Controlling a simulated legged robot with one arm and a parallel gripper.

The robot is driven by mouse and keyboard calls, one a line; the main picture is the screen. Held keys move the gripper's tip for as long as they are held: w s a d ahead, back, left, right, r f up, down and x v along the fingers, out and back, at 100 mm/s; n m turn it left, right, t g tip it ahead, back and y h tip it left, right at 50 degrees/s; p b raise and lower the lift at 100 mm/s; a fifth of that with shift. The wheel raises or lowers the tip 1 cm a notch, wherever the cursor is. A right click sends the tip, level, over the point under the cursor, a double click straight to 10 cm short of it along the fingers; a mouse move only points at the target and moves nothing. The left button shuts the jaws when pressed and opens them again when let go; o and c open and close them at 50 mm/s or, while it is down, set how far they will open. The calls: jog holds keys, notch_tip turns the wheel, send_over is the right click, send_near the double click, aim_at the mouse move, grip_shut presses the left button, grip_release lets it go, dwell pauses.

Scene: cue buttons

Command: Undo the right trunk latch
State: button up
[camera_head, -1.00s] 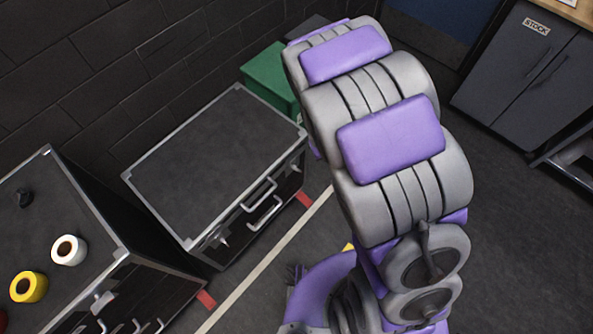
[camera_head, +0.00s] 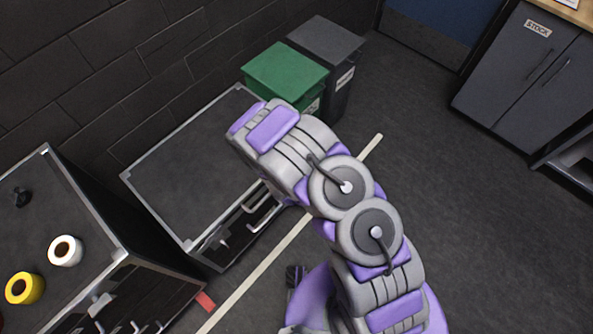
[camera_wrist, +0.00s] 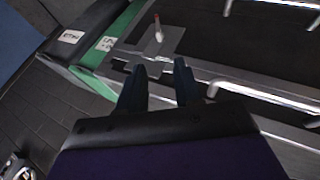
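The black trunk (camera_head: 190,165) with silver edges stands against the wall in the head view. Its left latch (camera_head: 222,243) shows on the front; its right front corner is hidden behind my arm. In the wrist view, a latch (camera_wrist: 157,30) with a pale lever and red tip sits on a grey plate (camera_wrist: 150,48) on the trunk's face. My gripper (camera_wrist: 159,76) has its two dark fingers apart with nothing between them. The fingertips point toward the plate, short of the latch lever. The gripper itself is hidden by my arm in the head view.
A green bin (camera_head: 285,75) and a grey bin (camera_head: 327,50) stand just right of the trunk. Another black case (camera_head: 60,215) with white tape (camera_head: 65,250) and yellow tape (camera_head: 25,288) stands at left. Open floor (camera_head: 450,180) lies to the right.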

jog(key=b+x, duration=0.1)
jog(key=x, duration=0.4)
jog(key=b+x, duration=0.2)
jog(key=x, duration=0.4)
jog(key=b+x, duration=0.2)
jog(key=x, duration=0.4)
jog(key=shift+d, duration=0.25)
grip_shut()
